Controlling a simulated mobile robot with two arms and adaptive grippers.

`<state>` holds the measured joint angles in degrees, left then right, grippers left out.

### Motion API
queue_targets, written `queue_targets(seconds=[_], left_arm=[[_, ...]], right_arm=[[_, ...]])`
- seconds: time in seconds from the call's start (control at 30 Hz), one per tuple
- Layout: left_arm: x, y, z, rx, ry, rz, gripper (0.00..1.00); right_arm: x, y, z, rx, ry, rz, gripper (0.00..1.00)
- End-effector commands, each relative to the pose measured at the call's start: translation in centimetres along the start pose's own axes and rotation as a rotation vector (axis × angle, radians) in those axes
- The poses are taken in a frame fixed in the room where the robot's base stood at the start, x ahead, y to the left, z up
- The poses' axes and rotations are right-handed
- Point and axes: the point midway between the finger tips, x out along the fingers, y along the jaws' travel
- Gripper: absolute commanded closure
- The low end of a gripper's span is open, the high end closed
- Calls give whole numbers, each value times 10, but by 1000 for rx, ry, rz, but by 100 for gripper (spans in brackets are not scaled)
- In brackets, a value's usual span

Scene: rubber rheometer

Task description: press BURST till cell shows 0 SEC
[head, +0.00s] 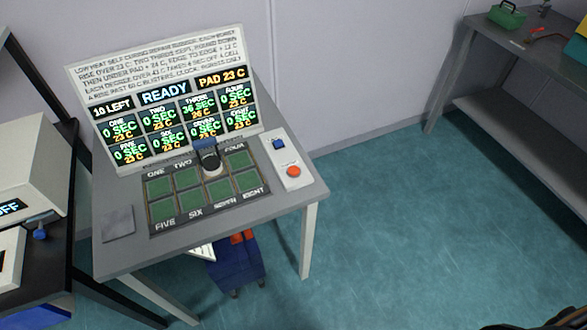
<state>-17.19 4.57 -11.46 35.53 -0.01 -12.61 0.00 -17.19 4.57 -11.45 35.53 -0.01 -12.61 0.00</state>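The display board (165,95) stands at the back of a grey table. It reads 10 LEFT, READY and PAD 23 C. Its cell THREE appears to read 36 SEC, 26 C; the other cells read 0 SEC, about 23 C. Neither gripper is clearly in view.
A grey square plate (118,223) lies at the table's front left. A white machine (35,160) is on a dark bench at left. A grey bench (520,50) with a green box (507,15) is at right. The floor between is clear.

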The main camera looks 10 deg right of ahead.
Motion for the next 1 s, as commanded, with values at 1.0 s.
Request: queue_targets(seconds=[1.0], left_arm=[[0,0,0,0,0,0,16]], right_arm=[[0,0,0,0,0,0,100]])
